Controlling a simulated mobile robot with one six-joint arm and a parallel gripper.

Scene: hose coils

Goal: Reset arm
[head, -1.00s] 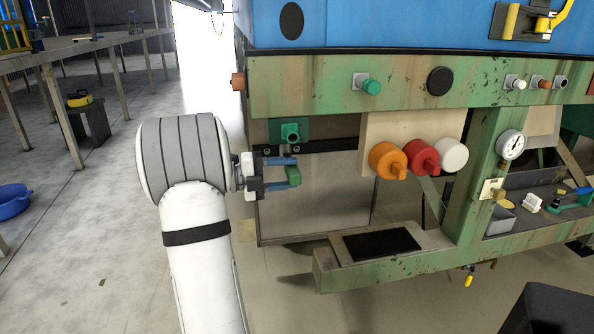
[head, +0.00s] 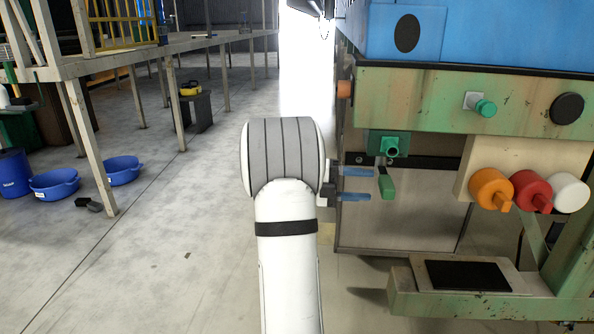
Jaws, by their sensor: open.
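My gripper (head: 366,184) sits at the end of my white and grey arm, right of the picture's middle. Its two blue fingers are open, one above the other, and nothing shows between them. A green handle (head: 386,184) hangs down just right of the fingertips. It is below a green valve fitting (head: 391,147) on the machine. The fingers look apart from the handle or barely at its edge; I cannot tell the depth gap.
The green, rusty machine frame (head: 440,100) with a blue upper body (head: 470,35) fills the right side. Orange (head: 489,187), red (head: 530,188) and white (head: 568,192) knobs stick out of it. Open concrete floor lies left, with blue tubs (head: 54,184) and a long raised platform (head: 190,45) beyond.

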